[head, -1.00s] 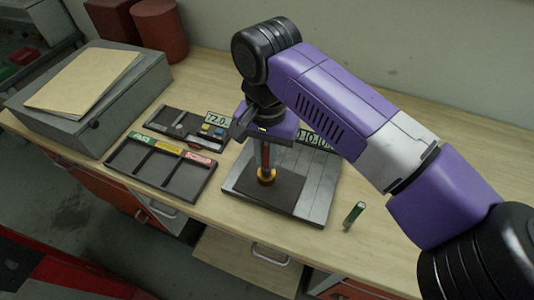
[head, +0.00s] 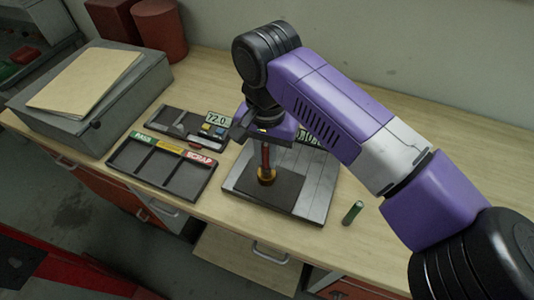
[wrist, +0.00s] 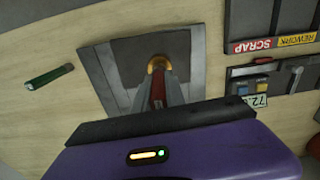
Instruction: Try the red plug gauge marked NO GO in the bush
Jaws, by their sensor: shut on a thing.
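The red plug gauge (head: 265,156) is upright in my gripper (head: 266,148), which is shut on it. It also shows between my fingers in the wrist view (wrist: 158,90). The brass-coloured bush (head: 266,178) stands on the dark pad of the grey plate (head: 313,190), directly below the gauge. In the wrist view the bush (wrist: 158,62) is at the fingertips. The gauge's lower end meets the top of the bush; I cannot tell how far it is inside. The NO GO marking is not readable.
A green gauge (head: 352,213) lies on the bench right of the plate. A tray with PASS, rework and SCRAP labels (head: 160,172) is to the left. Behind it is a dark tray with a 72.0 display (head: 218,118). A grey box with a folder (head: 85,105) is far left.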

